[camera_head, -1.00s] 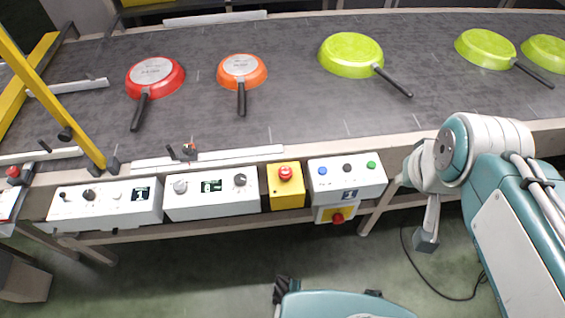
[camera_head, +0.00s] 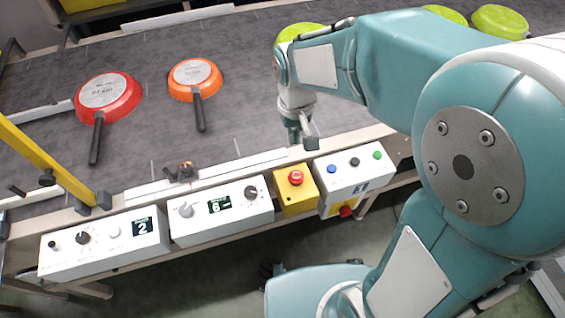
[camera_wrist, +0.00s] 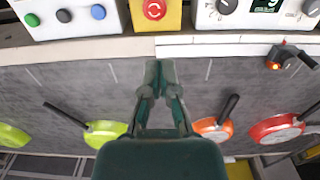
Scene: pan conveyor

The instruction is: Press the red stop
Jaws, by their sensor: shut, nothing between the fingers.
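The red stop button (camera_head: 296,175) sits on top of a yellow box (camera_head: 294,199) at the conveyor's front edge. In the wrist view the red stop (camera_wrist: 154,9) is at the top of the picture, on the yellow box. A second red button (camera_head: 346,211) on a yellow plate is lower, under the white box with blue, black and green buttons. My gripper (camera_head: 297,143) is above the conveyor's front edge, behind the yellow box. In the wrist view my gripper (camera_wrist: 160,66) is shut and empty, its tips below the red stop in the picture and apart from it.
White control boxes (camera_head: 222,216) (camera_head: 357,176) flank the yellow box closely. A white guide rail (camera_head: 235,167) runs along the conveyor's edge. Red (camera_head: 108,98), orange (camera_head: 195,80) and green pans lie on the grey belt. A yellow frame (camera_head: 45,160) stands at left.

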